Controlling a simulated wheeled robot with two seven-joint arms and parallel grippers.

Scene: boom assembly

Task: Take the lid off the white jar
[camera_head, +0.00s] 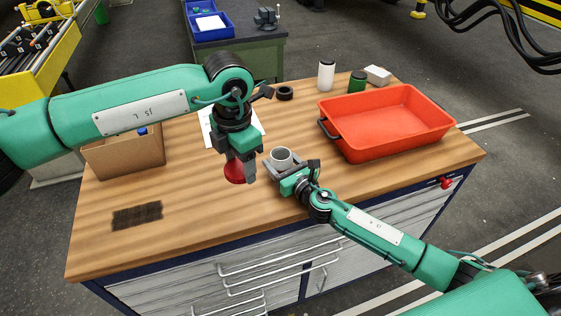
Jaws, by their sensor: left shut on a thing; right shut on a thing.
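The white jar (281,158) stands near the front middle of the wooden workbench (180,215), and its top looks open and greyish. My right gripper (279,167) is shut around the jar from the front right. My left gripper (240,173) points down to the left of the jar. It is shut on a red lid (234,171), which is apart from the jar. The gripper fingers partly hide the lid, and the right gripper hides the jar's lower part.
A red tray (392,147) stands at the right. Behind it are a white bottle (326,76), a green can (357,80) and a small white box (377,75). A black ring (285,93) lies at the back. A cardboard box (125,157) and dark mat (137,216) are left. The front left is clear.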

